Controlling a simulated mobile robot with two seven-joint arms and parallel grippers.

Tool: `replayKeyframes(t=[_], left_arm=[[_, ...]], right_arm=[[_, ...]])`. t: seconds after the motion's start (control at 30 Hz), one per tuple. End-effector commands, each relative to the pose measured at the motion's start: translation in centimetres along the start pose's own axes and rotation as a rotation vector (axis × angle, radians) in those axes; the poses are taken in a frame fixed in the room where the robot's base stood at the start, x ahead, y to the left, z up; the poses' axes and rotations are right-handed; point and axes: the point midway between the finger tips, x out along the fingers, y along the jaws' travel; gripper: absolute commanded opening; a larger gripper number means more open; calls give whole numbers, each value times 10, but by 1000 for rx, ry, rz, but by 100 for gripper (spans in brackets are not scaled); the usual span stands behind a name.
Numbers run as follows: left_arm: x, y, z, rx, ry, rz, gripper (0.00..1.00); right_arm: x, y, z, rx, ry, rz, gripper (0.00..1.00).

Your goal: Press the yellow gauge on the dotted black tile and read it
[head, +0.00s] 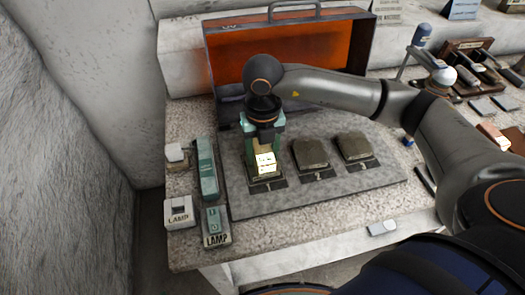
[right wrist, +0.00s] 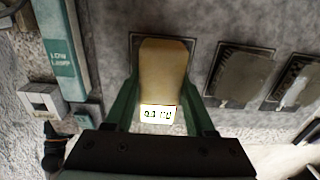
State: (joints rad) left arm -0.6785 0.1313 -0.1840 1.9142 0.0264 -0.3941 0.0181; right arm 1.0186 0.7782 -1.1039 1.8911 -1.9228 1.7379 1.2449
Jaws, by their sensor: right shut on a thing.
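My right gripper (head: 264,150) has green fingers and is shut on the yellow gauge (right wrist: 163,72), holding it by its sides. In the head view the gauge (head: 266,163) is mostly hidden by the gripper, and its small display is lit. The display shows dark digits in the right wrist view, too blurred to read surely. The gauge is over the leftmost dark tile (head: 267,187); I cannot tell whether it touches. Dots on that tile cannot be made out. My left gripper is not in view.
Two dark rough slabs, one middle (head: 311,153) and one right (head: 354,147), sit on the grey mat (head: 300,194). An open orange case (head: 292,48) is behind. A rack (head: 480,62) stands right.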

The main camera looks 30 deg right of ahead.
Motion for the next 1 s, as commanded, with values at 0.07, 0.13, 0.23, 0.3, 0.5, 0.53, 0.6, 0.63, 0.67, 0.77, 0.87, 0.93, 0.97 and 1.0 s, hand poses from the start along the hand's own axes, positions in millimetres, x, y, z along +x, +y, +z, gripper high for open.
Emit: replayKeyframes(t=[0.07, 0.13, 0.23, 0.3, 0.5, 0.53, 0.6, 0.63, 0.67, 0.77, 0.87, 0.93, 0.97, 1.0], left_arm=[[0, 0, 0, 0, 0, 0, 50], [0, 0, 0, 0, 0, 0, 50], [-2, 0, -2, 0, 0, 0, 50], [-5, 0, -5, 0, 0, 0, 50], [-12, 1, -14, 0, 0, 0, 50], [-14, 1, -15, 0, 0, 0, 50], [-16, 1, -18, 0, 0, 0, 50], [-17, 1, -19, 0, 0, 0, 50], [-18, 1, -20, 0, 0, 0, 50], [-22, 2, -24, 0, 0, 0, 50], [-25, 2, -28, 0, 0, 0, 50], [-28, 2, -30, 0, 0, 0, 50], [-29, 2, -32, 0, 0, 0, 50], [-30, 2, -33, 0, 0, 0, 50]], right_arm=[[4, 0, -2, -1, 7, -3, 0], [3, 0, -2, -1, 8, -3, 0], [-1, 0, -2, -1, 8, -3, 0], [-7, 0, -2, -1, 7, -3, 0], [-25, 0, -1, -1, 4, -1, 0], [-28, 0, -1, -1, 4, -1, 0], [-33, 0, -1, -1, 3, -1, 0], [-36, 0, -1, -1, 3, -1, 0], [-38, 0, -1, -1, 3, -1, 0], [-47, 0, -1, -1, 2, -1, 0], [-55, 0, 0, -1, 1, 0, 0], [-61, 0, 0, 0, 1, 0, 0], [-63, 0, 0, 0, 1, 1, 0], [-66, 0, 0, 0, 1, 0, 0]])
